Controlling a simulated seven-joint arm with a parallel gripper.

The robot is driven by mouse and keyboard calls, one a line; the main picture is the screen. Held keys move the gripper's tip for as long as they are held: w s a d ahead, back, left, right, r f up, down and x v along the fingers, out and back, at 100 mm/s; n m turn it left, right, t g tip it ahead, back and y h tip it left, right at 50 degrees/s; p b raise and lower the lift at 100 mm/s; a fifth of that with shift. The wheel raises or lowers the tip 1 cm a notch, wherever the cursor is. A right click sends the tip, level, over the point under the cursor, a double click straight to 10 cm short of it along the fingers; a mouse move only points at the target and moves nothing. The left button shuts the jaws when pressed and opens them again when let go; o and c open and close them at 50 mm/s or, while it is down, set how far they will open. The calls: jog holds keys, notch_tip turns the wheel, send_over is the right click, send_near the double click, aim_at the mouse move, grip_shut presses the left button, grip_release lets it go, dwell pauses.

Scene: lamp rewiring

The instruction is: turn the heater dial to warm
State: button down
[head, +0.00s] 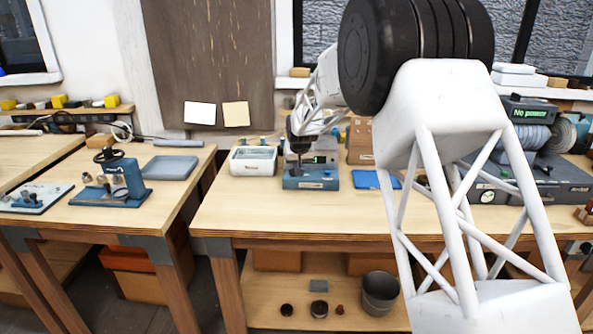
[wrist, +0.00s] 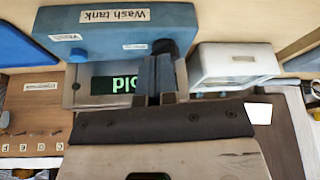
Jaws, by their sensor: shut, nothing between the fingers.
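The blue wash tank unit (wrist: 105,28) shows upside down in the wrist view, with a "Wash tank" label. It also stands on the middle bench in the head view (head: 310,183). Its dark display (wrist: 114,85) shows green letters "old"; the fingers cover the space where a first letter would be. A dark knob-like part (wrist: 164,46), which looks like the dial, is at the fingertips and partly hidden. My gripper (wrist: 160,62) is shut, pointing at the unit. I cannot tell whether it touches the knob. The dial's setting is not readable.
A white bin (head: 253,161) stands close left of the unit. A blue tray (head: 375,180) lies to its right. A wooden board with lettered hooks (wrist: 33,120) is close by in the wrist view. A display at right reads "No power" (head: 532,114). The bench's front strip is clear.

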jog(key=v, duration=0.7)
jog(key=c, duration=1.8)
grip_release()
jog(key=shift+c, duration=0.2)
jog(key=shift+o, duration=1.2)
jog(key=o, duration=0.5)
jog(key=shift+w+f, duration=0.1)
jog(key=shift+w, duration=0.1)
jog(key=shift+o, duration=1.2)
jog(key=shift+w+f+n, duration=0.2)
jog(key=shift+w+n, duration=0.1)
jog(key=shift+n, duration=0.1)
jog(key=shift+o, duration=0.3)
jog(key=w+f+n+y, duration=0.2)
jog(key=w+f+n, duration=0.1)
jog(key=w+n, duration=0.1)
jog(key=shift+w+n+g, duration=0.4)
jog(key=shift+w, duration=0.2)
jog(key=shift+d+f, duration=0.1)
jog(key=shift+x, duration=3.8)
